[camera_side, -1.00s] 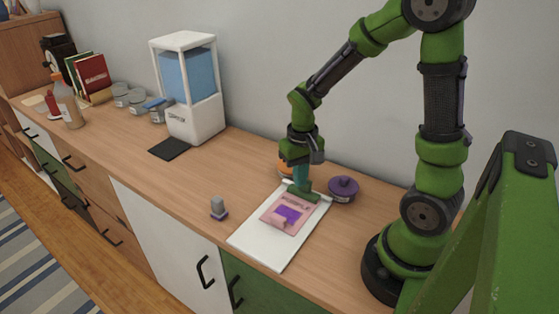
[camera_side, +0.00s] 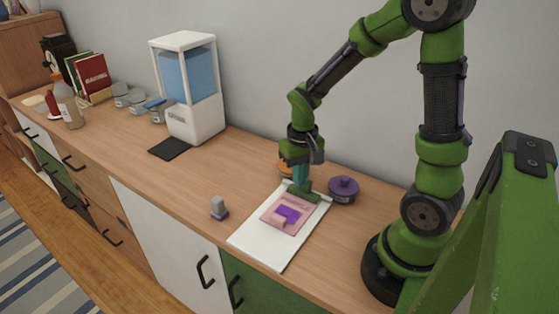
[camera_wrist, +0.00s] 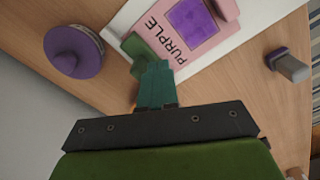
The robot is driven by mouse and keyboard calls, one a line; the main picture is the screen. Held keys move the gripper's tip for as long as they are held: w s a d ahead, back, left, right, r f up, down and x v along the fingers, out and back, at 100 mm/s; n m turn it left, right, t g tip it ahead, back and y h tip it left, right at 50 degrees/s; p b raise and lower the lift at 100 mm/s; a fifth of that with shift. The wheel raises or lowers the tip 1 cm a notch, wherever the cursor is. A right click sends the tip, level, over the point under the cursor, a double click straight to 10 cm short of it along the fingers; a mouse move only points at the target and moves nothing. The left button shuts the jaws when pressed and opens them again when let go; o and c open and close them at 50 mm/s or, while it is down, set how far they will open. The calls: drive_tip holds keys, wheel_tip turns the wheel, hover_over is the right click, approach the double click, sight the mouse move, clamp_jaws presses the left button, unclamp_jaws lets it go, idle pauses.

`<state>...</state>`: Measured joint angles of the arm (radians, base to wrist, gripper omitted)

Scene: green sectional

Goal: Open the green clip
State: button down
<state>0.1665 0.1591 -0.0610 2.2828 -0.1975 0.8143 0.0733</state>
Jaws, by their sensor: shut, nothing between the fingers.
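The green clip (camera_side: 302,194) sits at the far end of a white board (camera_side: 258,246), by the top of a pink card marked PURPLE (camera_side: 270,219). In the wrist view the clip (camera_wrist: 137,46) shows just past my fingertips, partly hidden by them. My gripper (camera_side: 301,184) points down at the clip with its teal fingers together and nothing between them. In the wrist view the fingertips of my gripper (camera_wrist: 155,68) are at or against the clip; I cannot tell if they touch. Whether the clip is open or shut is unclear.
A round purple-lidded container (camera_side: 343,188) stands close right of the clip, and an orange one (camera_side: 285,168) is partly hidden behind my gripper. A white dispenser (camera_side: 190,112) is further left.

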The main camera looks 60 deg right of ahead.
sight(303, 190)
drive_tip(key=shift+f, duration=0.2)
drive_tip(key=shift+f, duration=0.75)
drive_tip(key=shift+f, duration=0.15)
drive_tip(key=shift+d, duration=1.1)
drive_tip(key=shift+a, duration=0.15)
drive_tip(key=shift+a+r, duration=0.5)
drive_tip(key=shift+a, duration=0.3)
wheel_tip(303, 190, up, 6)
idle(0.3)
